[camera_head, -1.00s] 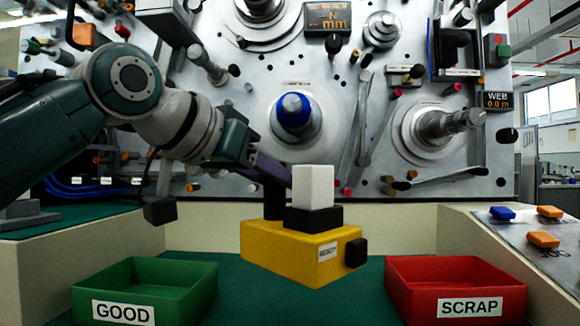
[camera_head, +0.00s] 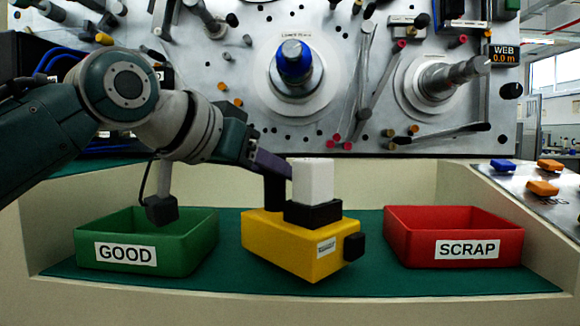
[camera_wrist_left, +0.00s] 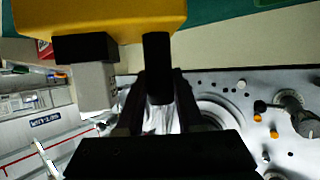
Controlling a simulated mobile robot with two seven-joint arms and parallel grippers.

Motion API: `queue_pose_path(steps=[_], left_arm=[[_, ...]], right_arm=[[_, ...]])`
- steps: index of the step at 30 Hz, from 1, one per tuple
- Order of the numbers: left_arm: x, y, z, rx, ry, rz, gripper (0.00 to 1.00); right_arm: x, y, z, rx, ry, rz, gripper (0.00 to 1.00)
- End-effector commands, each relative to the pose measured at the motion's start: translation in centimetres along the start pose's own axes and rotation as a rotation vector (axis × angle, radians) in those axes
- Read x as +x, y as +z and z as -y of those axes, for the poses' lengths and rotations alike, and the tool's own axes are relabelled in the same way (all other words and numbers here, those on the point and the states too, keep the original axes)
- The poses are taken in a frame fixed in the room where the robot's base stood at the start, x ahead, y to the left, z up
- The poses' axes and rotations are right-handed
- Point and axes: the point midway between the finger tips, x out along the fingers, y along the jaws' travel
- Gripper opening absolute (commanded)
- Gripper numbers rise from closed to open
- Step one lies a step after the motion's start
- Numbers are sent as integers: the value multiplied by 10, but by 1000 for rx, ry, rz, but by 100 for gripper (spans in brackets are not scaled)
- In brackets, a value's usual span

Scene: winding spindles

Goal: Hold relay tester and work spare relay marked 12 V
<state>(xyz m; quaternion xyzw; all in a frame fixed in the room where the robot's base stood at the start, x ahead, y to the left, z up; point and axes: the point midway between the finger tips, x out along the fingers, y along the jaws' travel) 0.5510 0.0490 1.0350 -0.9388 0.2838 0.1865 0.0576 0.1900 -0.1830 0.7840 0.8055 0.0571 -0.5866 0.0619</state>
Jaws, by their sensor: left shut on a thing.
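The yellow relay tester (camera_head: 287,246) is between the green and red bins, over the green mat. A white block-shaped relay (camera_head: 313,181) sits upright in its black socket (camera_head: 313,212). I cannot read any marking on the relay. A small label (camera_head: 327,247) and a black knob (camera_head: 354,246) are at the tester's right. My left gripper (camera_head: 276,172) is shut on the tester's black post (camera_head: 275,194). In the left wrist view the post (camera_wrist_left: 157,65) is between the fingers, beside the relay (camera_wrist_left: 95,86). I cannot tell whether the tester touches the mat. My right gripper is out of view.
The green GOOD bin (camera_head: 190,247) is at left, the red SCRAP bin (camera_head: 400,247) at right; the visible insides look empty. The spindle panel (camera_head: 350,140) stands behind. A sloped console (camera_head: 515,180) with blue and orange buttons is at far right. The mat (camera_head: 490,283) is bare in front.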

Motion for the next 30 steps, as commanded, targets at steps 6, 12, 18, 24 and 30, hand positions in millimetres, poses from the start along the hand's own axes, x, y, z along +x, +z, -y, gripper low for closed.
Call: queue_pose_path(steps=[6,12,18,24,30], left_arm=[[0,-2,0,0,0,-4,0],[0,-1,0,-1,0,-4,0],[1,2,0,-1,1,-3,0],[2,5,0,-1,0,-3,0],[3,7,0,0,0,-3,0]], right_arm=[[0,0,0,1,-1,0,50],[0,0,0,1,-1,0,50],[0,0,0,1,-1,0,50],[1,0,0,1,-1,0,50],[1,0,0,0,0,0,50]])
